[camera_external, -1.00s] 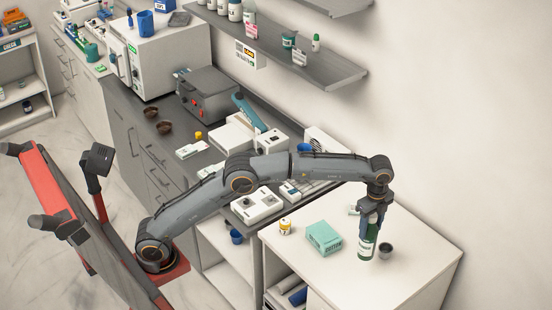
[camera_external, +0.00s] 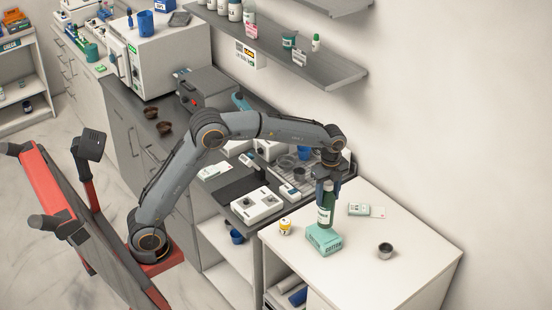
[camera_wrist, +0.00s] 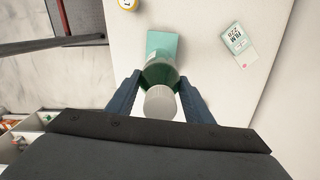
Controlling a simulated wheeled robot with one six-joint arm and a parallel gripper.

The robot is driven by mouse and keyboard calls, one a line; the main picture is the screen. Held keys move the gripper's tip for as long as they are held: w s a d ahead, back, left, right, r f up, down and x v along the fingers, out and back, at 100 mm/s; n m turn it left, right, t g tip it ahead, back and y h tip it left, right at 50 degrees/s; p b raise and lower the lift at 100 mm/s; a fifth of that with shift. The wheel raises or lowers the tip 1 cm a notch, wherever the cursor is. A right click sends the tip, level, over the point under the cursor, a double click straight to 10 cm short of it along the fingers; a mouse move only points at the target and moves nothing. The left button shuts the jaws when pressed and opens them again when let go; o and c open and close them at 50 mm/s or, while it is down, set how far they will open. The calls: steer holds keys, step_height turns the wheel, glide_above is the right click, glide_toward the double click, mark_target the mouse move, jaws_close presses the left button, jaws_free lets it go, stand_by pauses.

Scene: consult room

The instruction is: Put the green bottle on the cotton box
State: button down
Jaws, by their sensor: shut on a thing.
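The green bottle (camera_external: 325,212) has a white label and is upright in my gripper (camera_external: 327,188). The gripper is shut on its upper part. The teal cotton box (camera_external: 323,241) lies on the white cabinet top, and the bottle's base is over it; I cannot tell whether they touch. In the wrist view, the bottle's pale cap (camera_wrist: 160,102) sits between the fingers of my gripper (camera_wrist: 160,92), and the box (camera_wrist: 163,46) shows beyond the bottle, partly hidden by it.
A yellow-labelled jar (camera_external: 285,226) stands left of the box. A grey cup (camera_external: 385,250) is to the right, and a small labelled pack (camera_external: 359,210) lies behind. The white cabinet top (camera_external: 410,230) is clear on the right.

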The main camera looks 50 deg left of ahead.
mark_target(327, 206)
steer(key=shift+f+p, duration=0.8)
steer(key=shift+f, duration=1.75)
steer(key=c, duration=0.9)
jaws_free()
